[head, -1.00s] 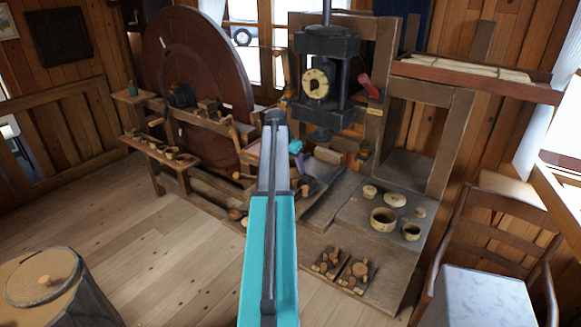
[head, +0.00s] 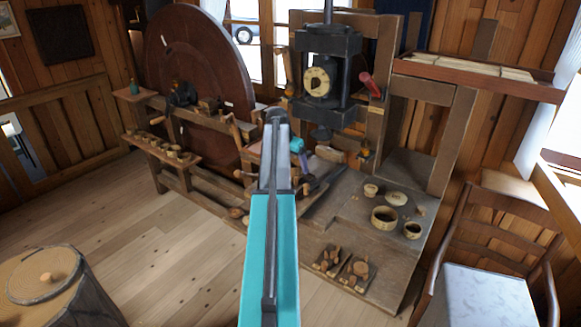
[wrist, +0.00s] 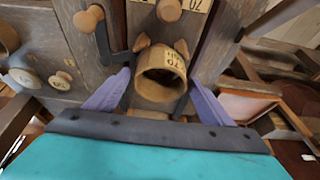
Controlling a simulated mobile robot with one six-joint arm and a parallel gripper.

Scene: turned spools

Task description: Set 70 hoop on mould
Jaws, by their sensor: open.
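A wooden hoop (wrist: 158,90) marked 70 is in the middle of the wrist view. Its open end faces the camera. My gripper (wrist: 158,78) is open, with one purple finger on each side of the hoop. I cannot tell whether the fingers touch it. Two wooden tips (wrist: 142,42) show just behind the hoop's rim. Beyond it, a grey board (wrist: 140,20) carries a round wooden plug (wrist: 169,9) and a pale label (wrist: 196,4) reading 70. What lies under the hoop is hidden.
In the head view, hoops (head: 384,218) and discs (head: 396,198) lie on the bench at right. Two dark boards with wooden parts (head: 327,262) lie on a low shelf. A press (head: 327,70) stands behind; a chair (head: 490,255) is at right.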

